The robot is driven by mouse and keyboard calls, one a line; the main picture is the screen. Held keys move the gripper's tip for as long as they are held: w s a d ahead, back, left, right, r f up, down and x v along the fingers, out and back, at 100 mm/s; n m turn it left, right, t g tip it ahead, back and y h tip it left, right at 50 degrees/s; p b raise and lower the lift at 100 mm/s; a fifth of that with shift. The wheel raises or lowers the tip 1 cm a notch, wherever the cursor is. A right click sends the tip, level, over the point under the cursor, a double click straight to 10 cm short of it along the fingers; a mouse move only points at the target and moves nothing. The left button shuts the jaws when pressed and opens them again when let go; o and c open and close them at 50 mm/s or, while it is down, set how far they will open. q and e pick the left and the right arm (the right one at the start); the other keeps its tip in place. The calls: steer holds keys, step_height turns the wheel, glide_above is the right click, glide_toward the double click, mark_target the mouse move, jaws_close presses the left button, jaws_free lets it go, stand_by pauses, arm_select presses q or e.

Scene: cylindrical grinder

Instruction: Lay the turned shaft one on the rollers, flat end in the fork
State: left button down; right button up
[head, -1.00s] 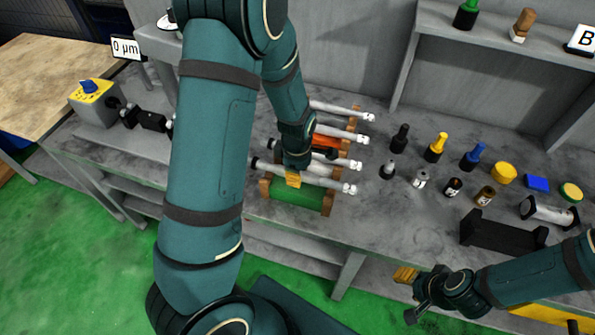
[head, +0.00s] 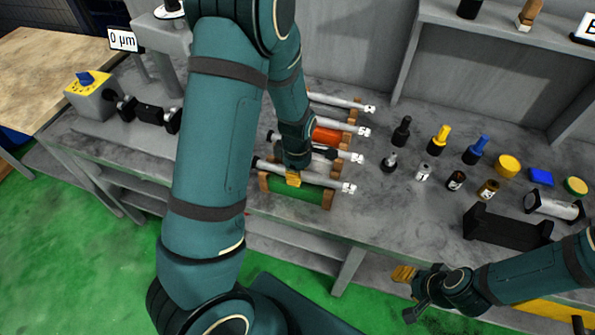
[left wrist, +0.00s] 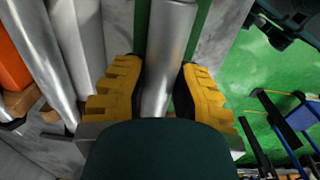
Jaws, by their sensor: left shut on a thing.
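Several silver shafts with white stepped ends lie side by side on coloured wooden-ended cradles at mid-bench. The front shaft (head: 335,183) is over the green cradle (head: 300,192). My left gripper (head: 293,178) is shut on this front shaft, near its middle. In the left wrist view the shaft (left wrist: 166,55) runs between my yellow fingers (left wrist: 160,95). Whether it still rests on the cradle I cannot tell. My right gripper (head: 403,273) is over the floor in front of the bench, away from the shafts; its finger opening is unclear. A black fixture (head: 150,114) stands at the left; its rollers and fork are not clear.
A yellow box with a blue knob (head: 92,93) stands left of the fixture. Several bottles and stamps, such as the yellow-topped one (head: 438,140), stand right of the shafts. A black holder (head: 505,230) lies at the right. My left arm hides part of the bench.

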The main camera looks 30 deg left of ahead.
arm_select(q)
steer(key=c, duration=0.8)
jaws_free()
step_height(320, 180, up, 12)
steer(key=shift+s+r, duration=0.1)
steer(key=shift+s, duration=0.05)
